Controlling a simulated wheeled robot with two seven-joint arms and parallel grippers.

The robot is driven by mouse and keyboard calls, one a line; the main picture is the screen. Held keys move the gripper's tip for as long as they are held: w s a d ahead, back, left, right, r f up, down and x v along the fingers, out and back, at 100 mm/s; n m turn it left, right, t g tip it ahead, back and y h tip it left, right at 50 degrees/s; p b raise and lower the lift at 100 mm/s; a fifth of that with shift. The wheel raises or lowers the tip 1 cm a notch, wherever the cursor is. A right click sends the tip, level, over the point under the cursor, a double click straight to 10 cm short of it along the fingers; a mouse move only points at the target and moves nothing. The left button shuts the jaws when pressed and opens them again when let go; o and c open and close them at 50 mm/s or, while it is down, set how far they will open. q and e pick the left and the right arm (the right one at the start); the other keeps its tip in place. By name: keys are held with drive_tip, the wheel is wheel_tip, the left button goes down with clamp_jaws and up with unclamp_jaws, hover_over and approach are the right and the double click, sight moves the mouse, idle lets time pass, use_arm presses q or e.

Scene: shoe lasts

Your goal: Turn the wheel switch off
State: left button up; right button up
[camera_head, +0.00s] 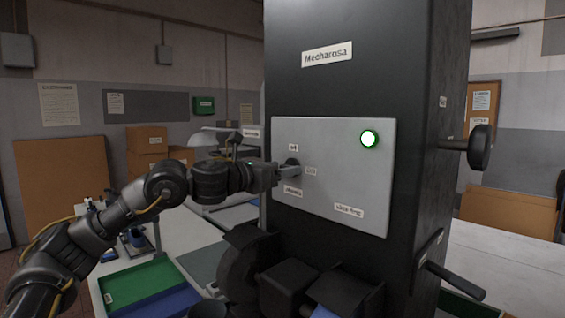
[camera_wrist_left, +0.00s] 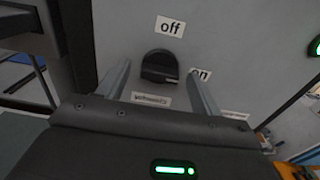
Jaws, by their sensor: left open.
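The wheel switch is a black round knob (camera_wrist_left: 160,67) on the grey panel (camera_head: 335,190) of the dark machine. In the wrist view its pointer ridge points right, toward the "on" label (camera_wrist_left: 201,73); the "off" label (camera_wrist_left: 170,26) is above it. In the head view the knob (camera_head: 292,162) is partly hidden by my left gripper (camera_head: 296,171). In the wrist view my left gripper (camera_wrist_left: 160,85) is open, its fingers to either side of the knob, with gaps. I cannot tell whether the fingertips touch the panel. My right gripper is not in view.
A green lamp (camera_head: 370,139) glows at the panel's upper right. A black handle (camera_head: 479,147) and a lever (camera_head: 455,280) stick out on the machine's right side. A table with a green tray (camera_head: 140,283) stands at the lower left.

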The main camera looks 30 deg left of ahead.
use_arm(q)
drive_tip(key=shift+w+d, duration=0.15)
drive_tip(key=shift+w, duration=0.3)
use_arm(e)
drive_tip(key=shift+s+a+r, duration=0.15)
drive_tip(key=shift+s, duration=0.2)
use_arm(q)
drive_tip(key=shift+c, duration=0.2)
drive_tip(key=c, duration=0.9)
drive_tip(key=shift+c, duration=0.2)
drive_tip(key=shift+n, duration=0.3)
drive_tip(key=shift+a+n+p, duration=0.2)
drive_tip(key=shift+n+p, duration=0.55)
drive_tip(key=shift+n, duration=7.85)
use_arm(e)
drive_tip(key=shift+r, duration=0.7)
use_arm(q)
drive_tip(key=shift+f, duration=0.1)
